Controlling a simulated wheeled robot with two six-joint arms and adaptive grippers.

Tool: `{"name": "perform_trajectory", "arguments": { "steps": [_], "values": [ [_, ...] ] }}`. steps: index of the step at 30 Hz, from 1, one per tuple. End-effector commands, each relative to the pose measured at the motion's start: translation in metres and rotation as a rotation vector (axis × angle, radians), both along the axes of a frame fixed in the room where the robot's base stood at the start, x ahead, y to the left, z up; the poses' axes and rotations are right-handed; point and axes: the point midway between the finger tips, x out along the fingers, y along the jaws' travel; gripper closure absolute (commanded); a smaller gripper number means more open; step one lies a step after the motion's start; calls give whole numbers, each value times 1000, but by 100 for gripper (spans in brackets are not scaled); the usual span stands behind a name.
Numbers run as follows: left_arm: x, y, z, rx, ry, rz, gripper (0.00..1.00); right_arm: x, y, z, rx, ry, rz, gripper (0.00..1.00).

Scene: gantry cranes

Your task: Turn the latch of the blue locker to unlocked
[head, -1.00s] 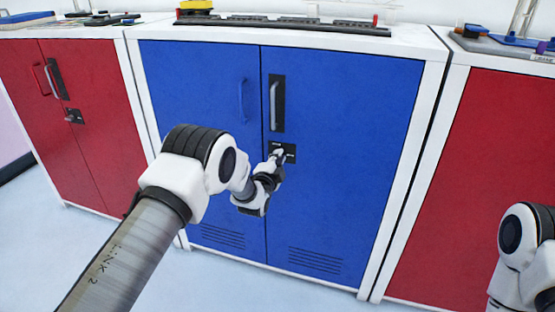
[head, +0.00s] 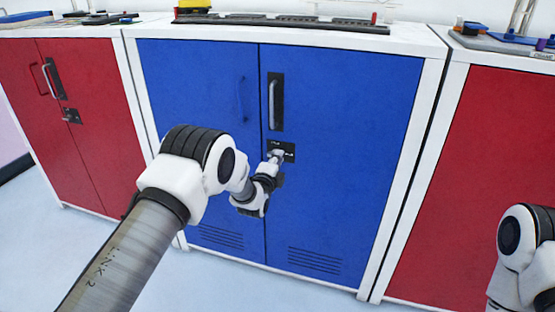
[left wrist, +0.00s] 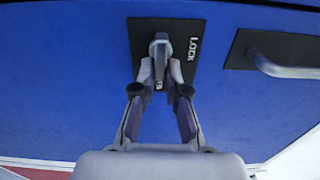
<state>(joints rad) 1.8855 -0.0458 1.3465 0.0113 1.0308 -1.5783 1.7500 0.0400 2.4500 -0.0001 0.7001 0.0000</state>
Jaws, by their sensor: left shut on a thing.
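The blue locker (head: 345,120) stands in the middle of the head view with both doors closed. Its latch plate (head: 290,147) is black and sits below the door handle; it also shows in the left wrist view (left wrist: 192,75), with the word LOCK beside the lever. The grey latch lever (left wrist: 159,52) runs down the picture in the left wrist view, sideways across the plate in the head view. My left gripper (left wrist: 159,88) is shut on the lever's end; it also shows in the head view (head: 276,158). A second marking near the fingertips is partly hidden. My right gripper is out of view.
The upright door handle (head: 275,103) is just above the latch. Red lockers stand on the left (head: 85,130) and right (head: 480,180). Tools and parts lie on the white tops. The floor in front is clear.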

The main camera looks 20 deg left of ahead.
Motion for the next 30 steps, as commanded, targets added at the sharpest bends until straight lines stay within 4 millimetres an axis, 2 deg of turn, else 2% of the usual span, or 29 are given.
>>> {"name": "perform_trajectory", "arguments": {
  "steps": [1, 3, 4, 6, 15, 19, 23, 30],
  "values": [
    [2, -1, 7, 2, -13, -2, 100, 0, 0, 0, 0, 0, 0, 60],
    [2, -1, 7, 2, -13, -2, 100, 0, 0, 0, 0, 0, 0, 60],
    [2, -1, 7, 2, -13, -2, 81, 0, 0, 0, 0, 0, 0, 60],
    [2, -1, 7, 2, -13, -2, 62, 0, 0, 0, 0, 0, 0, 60],
    [0, 0, 3, 0, -5, -1, 62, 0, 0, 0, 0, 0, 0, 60],
    [-11, 0, 2, 0, -3, -1, 62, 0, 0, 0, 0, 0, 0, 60],
    [-38, 1, 1, 0, 0, -1, 62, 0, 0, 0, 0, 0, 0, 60],
    [-98, 2, 1, 0, -3, -2, 62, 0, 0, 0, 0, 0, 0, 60]
  ]
}}
